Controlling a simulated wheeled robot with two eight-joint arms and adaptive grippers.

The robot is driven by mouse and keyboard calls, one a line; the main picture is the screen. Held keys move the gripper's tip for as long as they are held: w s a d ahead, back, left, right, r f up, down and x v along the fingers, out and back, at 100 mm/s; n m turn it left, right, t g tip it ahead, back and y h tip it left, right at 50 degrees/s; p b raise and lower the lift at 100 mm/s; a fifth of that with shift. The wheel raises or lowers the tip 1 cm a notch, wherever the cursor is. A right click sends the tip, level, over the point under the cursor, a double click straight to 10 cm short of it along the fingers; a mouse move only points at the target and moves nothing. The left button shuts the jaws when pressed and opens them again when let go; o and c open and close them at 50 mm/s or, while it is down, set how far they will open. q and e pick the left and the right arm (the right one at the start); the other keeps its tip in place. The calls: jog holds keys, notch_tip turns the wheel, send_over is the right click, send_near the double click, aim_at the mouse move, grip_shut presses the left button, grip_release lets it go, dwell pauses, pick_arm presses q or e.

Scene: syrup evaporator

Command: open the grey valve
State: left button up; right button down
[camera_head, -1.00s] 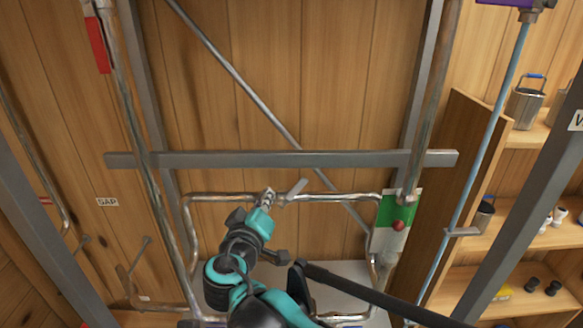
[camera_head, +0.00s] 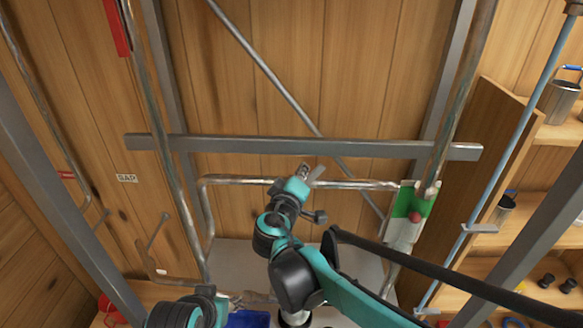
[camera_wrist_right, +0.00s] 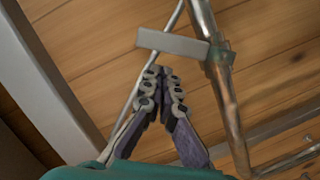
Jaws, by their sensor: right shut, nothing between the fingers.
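The grey valve's flat lever (camera_head: 316,173) sits on the horizontal metal pipe in front of the wooden wall and slants up to the right in the head view. In the wrist view the grey lever (camera_wrist_right: 172,43) lies across the picture, its right end at the pipe fitting. My right gripper (camera_head: 303,173) is just left of the lever in the head view. In the wrist view my right gripper (camera_wrist_right: 160,73) is shut and empty, its tips just below the lever; I cannot tell if they touch. My left gripper (camera_head: 258,298) is low in the head view, its jaws unclear.
A grey crossbar (camera_head: 300,147) runs above the pipe. A green and white panel (camera_head: 408,222) with a red knob is to the right. Shelves with a metal pail (camera_head: 556,101) stand at the far right. A "SAP" label (camera_head: 126,178) is on the left wall.

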jog(key=shift+d+f, duration=0.4)
jog(key=shift+d, duration=0.05)
jog(key=shift+d, duration=0.15)
